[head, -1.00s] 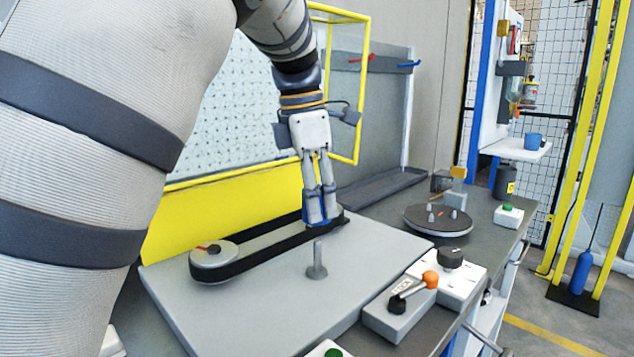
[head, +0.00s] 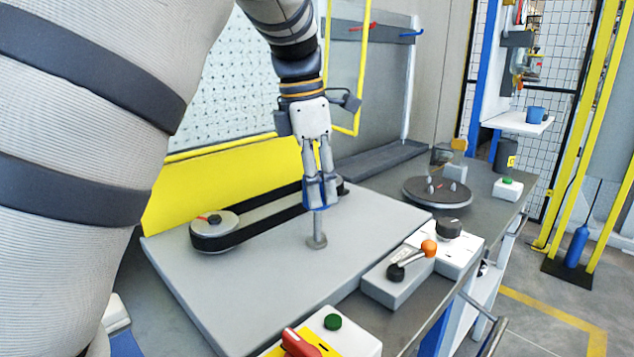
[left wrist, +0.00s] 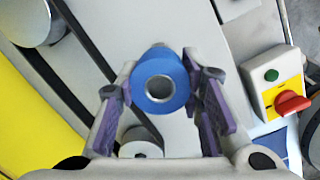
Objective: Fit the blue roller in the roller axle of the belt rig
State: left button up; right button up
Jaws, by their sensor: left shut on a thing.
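The blue roller (head: 317,207) is held upright between the fingertips of my left gripper (head: 318,190). The left wrist view shows the roller (left wrist: 147,72) from above, with its round hole, between the two fingers. The roller axle (head: 317,240) is a grey post with a wider foot on the grey plate of the belt rig (head: 270,285). The roller overlaps the top of the axle in the head view, with the lower post and foot showing below it. I cannot tell whether the axle has entered the hole. My right gripper is not in view.
A black belt (head: 265,218) runs around two pulleys behind the axle; the near-left pulley (head: 214,224) has a red mark. A lever box (head: 398,284) stands at the plate's right. A dark turntable (head: 437,194) is farther back. A red-switch box (head: 330,335) is at the front.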

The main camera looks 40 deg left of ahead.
aim_at(316, 211)
pick_arm(q)
jog(key=shift+f, duration=3.45)
jog(key=o, duration=1.3)
jog(key=r, duration=0.4)
jog(key=s+r, duration=0.1)
jog(key=r, duration=0.3)
jog(key=a+r, duration=0.1)
jog(key=r, duration=0.3)
jog(key=shift+s, duration=0.25)
